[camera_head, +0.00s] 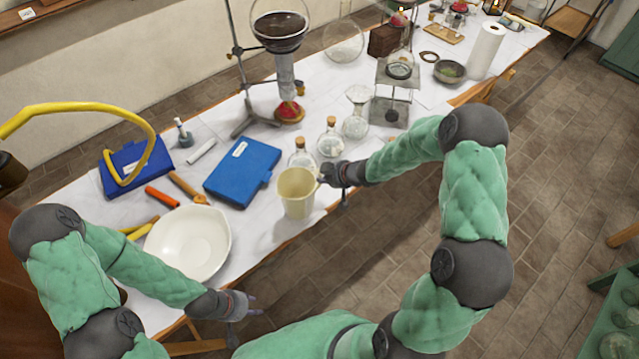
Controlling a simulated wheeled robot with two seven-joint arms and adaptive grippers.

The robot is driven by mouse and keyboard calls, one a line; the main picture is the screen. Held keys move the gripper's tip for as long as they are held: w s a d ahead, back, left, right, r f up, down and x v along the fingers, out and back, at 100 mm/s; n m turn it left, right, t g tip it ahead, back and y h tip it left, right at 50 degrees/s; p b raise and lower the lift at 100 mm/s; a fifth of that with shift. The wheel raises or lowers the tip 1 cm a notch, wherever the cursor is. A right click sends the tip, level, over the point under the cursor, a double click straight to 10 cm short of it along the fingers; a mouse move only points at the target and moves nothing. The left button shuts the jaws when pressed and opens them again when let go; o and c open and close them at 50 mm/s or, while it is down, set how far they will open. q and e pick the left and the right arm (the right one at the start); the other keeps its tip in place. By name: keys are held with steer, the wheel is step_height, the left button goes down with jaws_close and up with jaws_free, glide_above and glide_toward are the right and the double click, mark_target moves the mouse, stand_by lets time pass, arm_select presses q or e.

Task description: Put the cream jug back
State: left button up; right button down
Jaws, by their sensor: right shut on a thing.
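The cream jug (296,194) is upright near the front edge of the table, right of the blue folder. My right gripper (328,176) is at its right side, shut on the jug by what looks like its handle. The fingers hide that part. I cannot tell whether the jug's base touches the table. My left gripper (250,305) is empty, off the table's front edge and right of the white bowl, with its fingers apart.
A white bowl (188,243), a blue folder (242,170) and corked bottles (330,140) surround the jug. A stand (240,75) holds a dark-filled flask (280,32) behind. A paper roll (486,50) stands at the far right. White table covering (258,232) is bare left of the jug.

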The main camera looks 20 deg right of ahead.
steer(key=shift+w+f+b, duration=0.2)
steer(key=shift+f+b, duration=0.1)
steer(key=shift+f, duration=0.4)
steer(key=shift+w+f+b, duration=0.2)
steer(key=shift+f+b, duration=0.1)
steer(key=shift+f, duration=0.45)
steer(key=shift+w+f+b, duration=0.2)
steer(key=shift+f+b, duration=0.1)
steer(key=shift+f, duration=0.4)
steer(key=shift+f, duration=0.1)
steer(key=c, duration=1.1)
jaws_free()
